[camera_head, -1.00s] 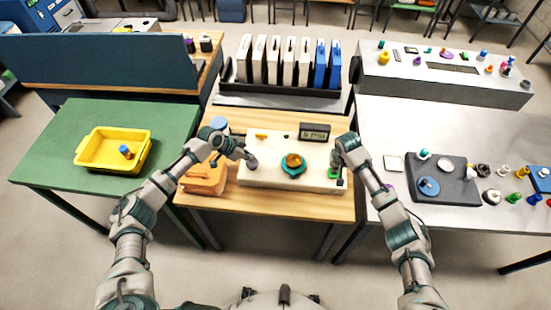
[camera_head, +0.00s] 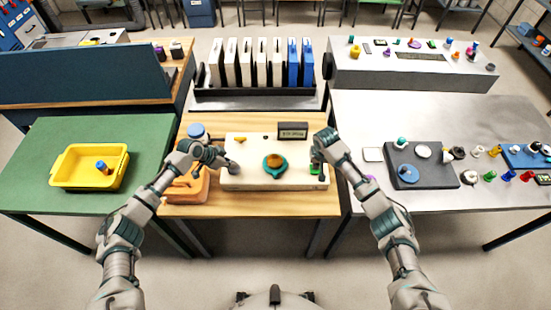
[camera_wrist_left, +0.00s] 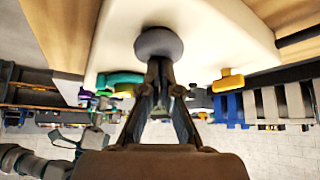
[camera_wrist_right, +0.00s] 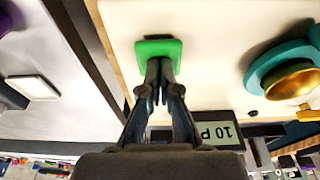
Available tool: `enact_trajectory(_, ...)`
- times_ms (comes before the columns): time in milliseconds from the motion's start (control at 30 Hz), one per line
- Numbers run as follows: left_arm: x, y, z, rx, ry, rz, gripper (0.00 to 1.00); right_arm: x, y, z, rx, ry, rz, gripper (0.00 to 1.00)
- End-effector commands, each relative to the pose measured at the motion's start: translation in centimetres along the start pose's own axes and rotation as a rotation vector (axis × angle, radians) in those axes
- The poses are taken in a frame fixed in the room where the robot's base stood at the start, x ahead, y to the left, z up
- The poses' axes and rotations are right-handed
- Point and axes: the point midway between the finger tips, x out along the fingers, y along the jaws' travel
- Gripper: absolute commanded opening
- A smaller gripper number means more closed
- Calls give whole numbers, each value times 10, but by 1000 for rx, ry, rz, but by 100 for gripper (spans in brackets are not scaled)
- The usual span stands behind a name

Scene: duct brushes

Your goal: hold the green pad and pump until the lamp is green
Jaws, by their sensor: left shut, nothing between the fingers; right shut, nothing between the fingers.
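A cream panel box (camera_head: 250,183) stands on the wooden table. My left gripper (camera_head: 227,163) is shut and empty, its tips at the round grey knob (camera_head: 234,169) on the box's left; the knob fills the space above the tips in the left wrist view (camera_wrist_left: 159,43). My right gripper (camera_head: 317,161) is shut and empty, its tips against or just over the green pad (camera_wrist_right: 158,47) at the box's right end. An amber dome in a teal ring (camera_head: 275,164) sits mid-panel; it looks amber, not green.
An orange block (camera_head: 187,187) and a blue round-topped thing (camera_head: 196,131) are left of the box. A rack of white and blue upright cases (camera_head: 262,65) stands behind. A yellow bin (camera_head: 90,166) is on the green table; small parts lie on the grey table (camera_head: 440,115).

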Motion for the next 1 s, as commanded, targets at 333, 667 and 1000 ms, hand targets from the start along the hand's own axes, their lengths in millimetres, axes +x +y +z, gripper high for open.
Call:
enact_trajectory(333,-6,1,-3,0,-4,3,0,1,0,0,0,-1,0,0)
enact_trajectory(667,-18,1,-11,0,-3,1,0,0,0,0,0,-1,0,0)
enact_trajectory(1000,-18,0,-12,0,-2,1,0,0,0,1,0,-1,0,0)
